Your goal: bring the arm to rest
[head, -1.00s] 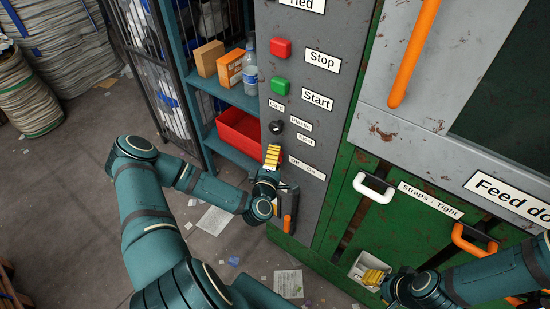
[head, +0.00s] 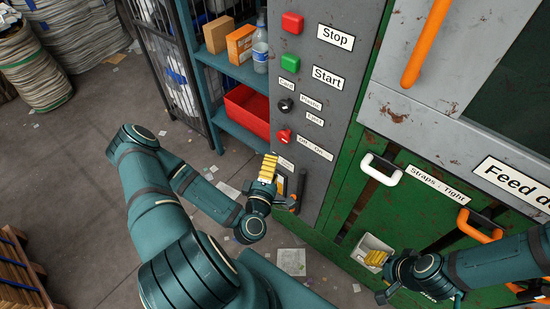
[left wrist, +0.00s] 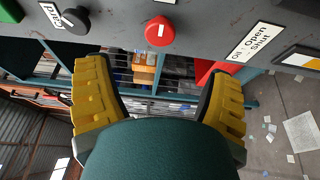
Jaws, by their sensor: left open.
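My left gripper (head: 268,168) hangs in front of the grey control panel (head: 335,90), just below the red rotary knob (head: 284,136). In the left wrist view its yellow fingers (left wrist: 158,70) are spread with nothing between them. The red knob (left wrist: 160,31) shows beyond the fingertips, apart from them, with the black knob (left wrist: 75,18) to its left. My right gripper (head: 377,258) is at the lower right, its yellow fingers in front of a small pale box (head: 367,244) on the green door; the gap between them is not clear.
Red (head: 292,23) and green (head: 290,63) buttons sit higher on the panel. A blue shelf with a red bin (head: 247,110), cartons and a bottle (head: 260,50) stands left of it. White (head: 380,170) and orange handles project from the machine. Open floor lies left.

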